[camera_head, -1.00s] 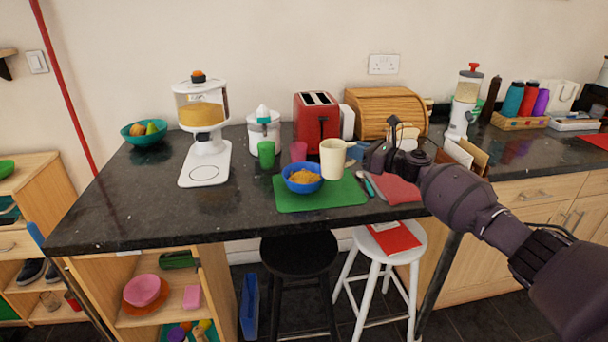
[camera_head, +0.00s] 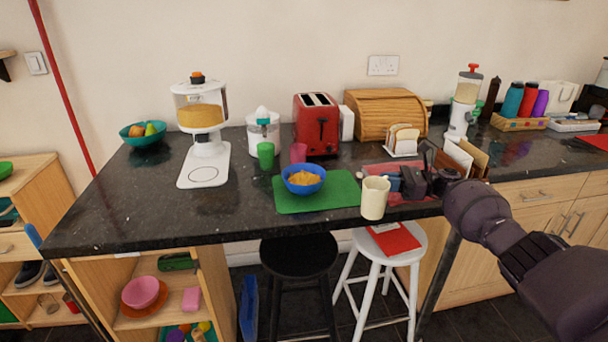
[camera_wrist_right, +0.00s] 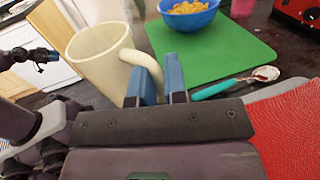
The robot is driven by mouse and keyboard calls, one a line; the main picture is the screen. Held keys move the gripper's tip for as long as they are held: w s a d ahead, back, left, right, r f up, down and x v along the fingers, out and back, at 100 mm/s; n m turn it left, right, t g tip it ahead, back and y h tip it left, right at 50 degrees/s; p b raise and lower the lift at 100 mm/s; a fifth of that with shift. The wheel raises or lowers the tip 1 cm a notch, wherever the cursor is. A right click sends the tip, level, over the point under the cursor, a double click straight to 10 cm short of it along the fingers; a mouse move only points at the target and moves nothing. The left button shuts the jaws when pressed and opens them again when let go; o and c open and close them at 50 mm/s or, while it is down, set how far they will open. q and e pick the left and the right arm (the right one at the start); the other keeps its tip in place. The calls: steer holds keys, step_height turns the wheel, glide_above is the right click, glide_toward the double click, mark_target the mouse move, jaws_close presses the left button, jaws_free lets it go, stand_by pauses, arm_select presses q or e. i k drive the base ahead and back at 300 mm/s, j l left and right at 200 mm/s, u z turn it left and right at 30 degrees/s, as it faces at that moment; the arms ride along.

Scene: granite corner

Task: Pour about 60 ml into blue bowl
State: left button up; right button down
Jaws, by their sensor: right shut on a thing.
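The blue bowl (camera_head: 304,188) stands on the green mat (camera_head: 335,193) with orange-yellow food inside. It also shows in the right wrist view (camera_wrist_right: 190,20). My right gripper (camera_head: 394,184) is shut on the handle of a cream mug (camera_head: 374,199). The mug is about upright at the counter's front edge, right of the bowl and apart from it. In the right wrist view, the blue fingertips (camera_wrist_right: 159,84) grip the mug's handle; the mug's inner wall shows, its bottom is hidden. What seems my left gripper (camera_wrist_right: 40,57) shows small at that view's left edge, its jaws unclear.
A red mat (camera_head: 405,196) lies under the right gripper, with a teal-handled spoon (camera_wrist_right: 215,88) nearby. Green (camera_head: 265,155) and pink (camera_head: 298,152) cups stand behind the bowl. A cereal dispenser (camera_head: 203,130) stands left; a red toaster (camera_head: 317,125) is behind. The counter's left front is clear.

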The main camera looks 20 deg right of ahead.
mark_target(300, 179)
steer(key=i, duration=1)
